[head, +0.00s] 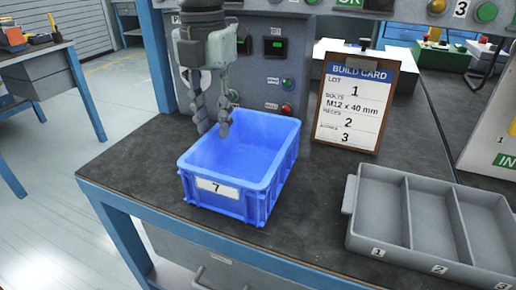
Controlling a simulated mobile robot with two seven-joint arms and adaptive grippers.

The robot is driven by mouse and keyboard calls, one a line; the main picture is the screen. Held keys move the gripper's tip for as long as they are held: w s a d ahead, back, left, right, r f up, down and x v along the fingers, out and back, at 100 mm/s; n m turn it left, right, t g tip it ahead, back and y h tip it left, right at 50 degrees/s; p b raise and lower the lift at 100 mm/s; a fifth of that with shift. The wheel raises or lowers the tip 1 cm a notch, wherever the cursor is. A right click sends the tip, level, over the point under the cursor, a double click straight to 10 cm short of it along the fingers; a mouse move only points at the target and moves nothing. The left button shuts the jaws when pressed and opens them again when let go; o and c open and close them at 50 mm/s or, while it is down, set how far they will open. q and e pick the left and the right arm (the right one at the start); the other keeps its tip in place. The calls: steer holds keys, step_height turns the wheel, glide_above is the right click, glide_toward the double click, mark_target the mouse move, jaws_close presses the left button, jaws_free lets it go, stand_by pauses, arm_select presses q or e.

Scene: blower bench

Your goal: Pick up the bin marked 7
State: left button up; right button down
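The blue bin (265,187) stands upright on the dark bench top, near its front left part. Its white front label (217,188) reads 7. The visible inside of the bin looks empty. My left gripper (213,131) points down at the bin's left rear side, with its fingers apart and nothing seen between the tips. One fingertip overlaps the left rim and the other overlaps the bin's inside in the picture. I cannot tell whether either touches the bin. My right gripper is not in view.
A grey tray (351,240) with compartments numbered 1, 2 and 3 stands at the right. A build card (356,97) on a clipboard stands behind, between bin and tray. A control panel (262,78) rises behind the bin. Bare bench top (135,165) lies left of the bin.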

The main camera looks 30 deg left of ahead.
mark_target(217, 166)
arm_select(q)
step_height(217, 166, down, 8)
steer(key=shift+a+r, duration=0.1)
steer(key=shift+r, duration=0.1)
jaws_close()
stand_by(0.4)
